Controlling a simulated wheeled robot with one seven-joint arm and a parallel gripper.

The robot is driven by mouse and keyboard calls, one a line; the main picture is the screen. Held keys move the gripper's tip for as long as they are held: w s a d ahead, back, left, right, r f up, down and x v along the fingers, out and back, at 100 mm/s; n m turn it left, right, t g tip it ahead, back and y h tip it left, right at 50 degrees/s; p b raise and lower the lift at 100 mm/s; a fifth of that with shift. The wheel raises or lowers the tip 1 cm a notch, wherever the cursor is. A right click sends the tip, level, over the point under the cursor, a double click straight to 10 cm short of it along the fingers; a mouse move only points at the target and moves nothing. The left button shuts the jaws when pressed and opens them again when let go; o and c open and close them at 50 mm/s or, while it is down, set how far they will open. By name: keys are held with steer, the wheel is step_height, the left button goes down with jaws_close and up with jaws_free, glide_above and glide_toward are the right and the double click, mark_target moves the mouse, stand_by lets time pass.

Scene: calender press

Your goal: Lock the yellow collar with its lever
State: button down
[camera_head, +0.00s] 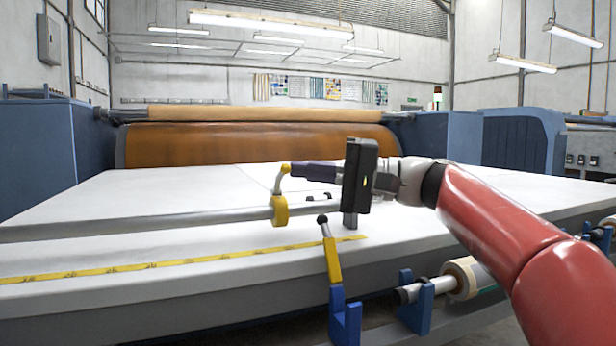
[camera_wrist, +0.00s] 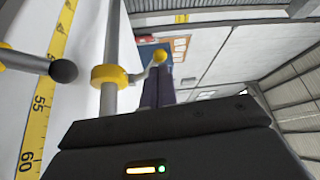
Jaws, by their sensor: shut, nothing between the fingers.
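The yellow collar (camera_head: 279,210) sits around a long steel bar (camera_head: 160,227) above the white table. Its lever, a short grey arm (camera_head: 277,186) with a yellow knob (camera_head: 285,168), stands up from the collar. In the wrist view the collar (camera_wrist: 109,76) is left of centre and the lever's yellow knob (camera_wrist: 160,57) is just beyond the fingertips. My gripper (camera_head: 295,170) is shut and empty, pointing left with its dark fingers level with the knob. The fingertips (camera_wrist: 158,72) are at or very near the knob; I cannot tell whether they touch it.
A yellow handle with a black ball (camera_head: 322,218) rises from a blue bracket (camera_head: 345,318) at the table's front edge. A yellow measuring tape (camera_head: 150,266) runs along the table. A roll (camera_head: 468,277) lies low at the right. The table (camera_head: 110,195) behind the bar is clear.

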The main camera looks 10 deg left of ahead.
steer(key=shift+s+d+f+n+b, duration=0.1)
steer(key=shift+f+n+b, duration=0.25)
steer(key=shift+b, duration=0.5)
steer(key=f+n+b, duration=0.1)
steer(key=b, duration=0.1)
steer(key=n+y+b, duration=0.1)
steer(key=b, duration=0.2)
steer(key=shift+s+d+f+g, duration=0.15)
steer(key=shift+s+f+g, duration=0.1)
steer(key=shift+f+g, duration=0.1)
steer(key=shift+s+d+f+n+y+b, duration=0.1)
steer(key=shift+f+n+y+b, duration=0.1)
steer(key=shift+n+y+b, duration=0.6)
steer(key=shift+s+h+b, duration=0.1)
steer(key=shift+h+b, duration=0.2)
steer(key=shift+b, duration=0.25)
steer(key=shift+f, duration=0.15)
steer(key=shift+d, duration=0.1)
